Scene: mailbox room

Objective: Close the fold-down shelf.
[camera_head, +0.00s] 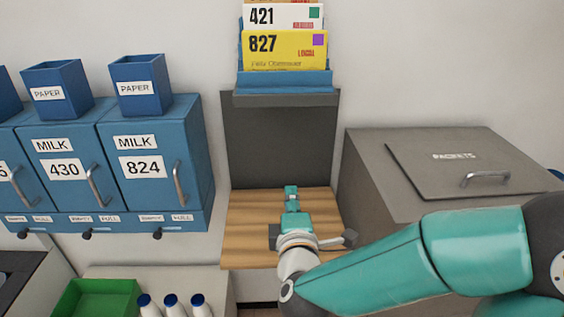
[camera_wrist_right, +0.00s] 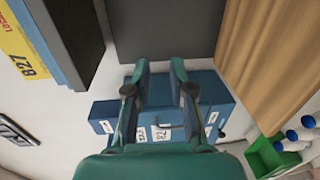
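The fold-down shelf (camera_head: 245,232) is a light wooden board. It lies folded down, roughly level, in front of a dark grey back panel (camera_head: 280,145) on the wall. In the right wrist view the shelf (camera_wrist_right: 270,60) is at the right and the panel (camera_wrist_right: 170,30) at the top. My right gripper (camera_head: 291,191) is over the shelf's middle, pointing toward the panel. In the right wrist view its two fingers (camera_wrist_right: 160,70) are apart with nothing between them. I cannot tell whether it touches the board. My left gripper is not in view.
Blue mailboxes (camera_head: 140,130) with handles hang at the left. A grey parcel box (camera_head: 375,190) with a handled lid stands close to the shelf's right. A blue holder (camera_head: 284,80) with envelopes is above the panel. A green crate (camera_head: 95,300) and white bottles (camera_head: 171,305) are below left.

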